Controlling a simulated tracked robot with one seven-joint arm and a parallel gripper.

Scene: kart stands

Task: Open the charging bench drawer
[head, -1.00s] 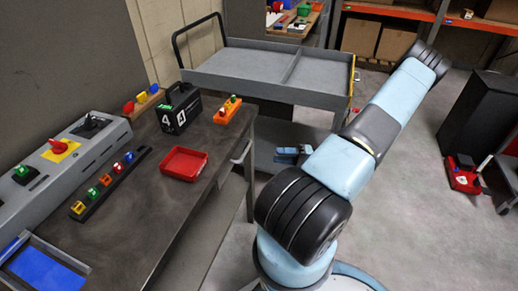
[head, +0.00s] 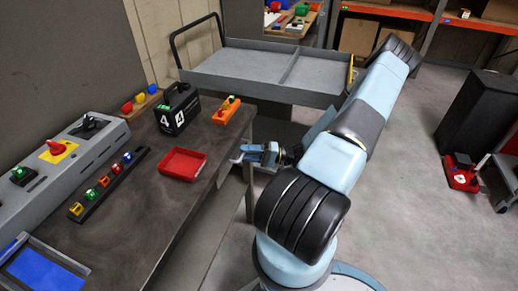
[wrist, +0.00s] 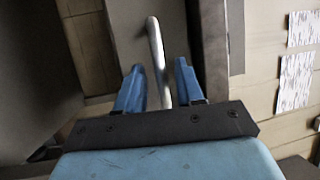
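The charging bench (head: 125,225) has a dark top and stands at the left in the head view. A pale bar handle (head: 236,158) sits on its right side, just below the top, and my gripper partly covers it. The drawer front is hard to make out. My gripper (head: 247,154) is at this handle. In the wrist view the handle (wrist: 156,50) runs lengthwise between my two blue fingertips (wrist: 160,80). The fingers are apart, with a gap on each side of the bar. I cannot tell how deep the bar sits between them.
A red tray (head: 183,164), a black numbered box (head: 178,108) and an orange block rack (head: 227,110) stand on the bench. A grey cart (head: 265,70) stands behind my arm. Open floor (head: 410,200) lies to the right.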

